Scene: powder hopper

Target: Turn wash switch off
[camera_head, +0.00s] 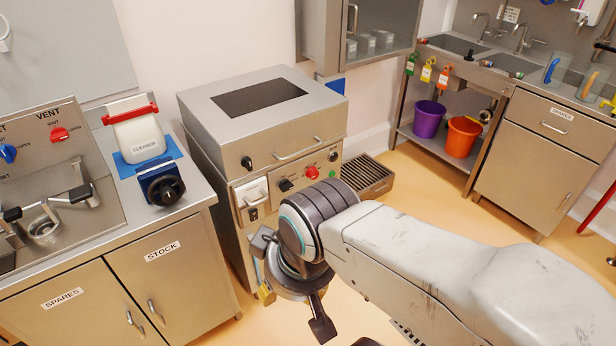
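A steel cabinet machine (262,120) stands in the middle with a dark window on top. My gripper (291,284) is in front of the machine's lower right front, below the controls. Its fingers appear spread apart, with nothing visible between them. My arm and gripper hide part of the machine's lower front.
A left counter (200,190) holds a cleanser container (140,135), a black-knobbed blue device (163,187) and a vent panel. Purple (429,118) and orange buckets (461,137) sit under the back sink. Open floor lies right.

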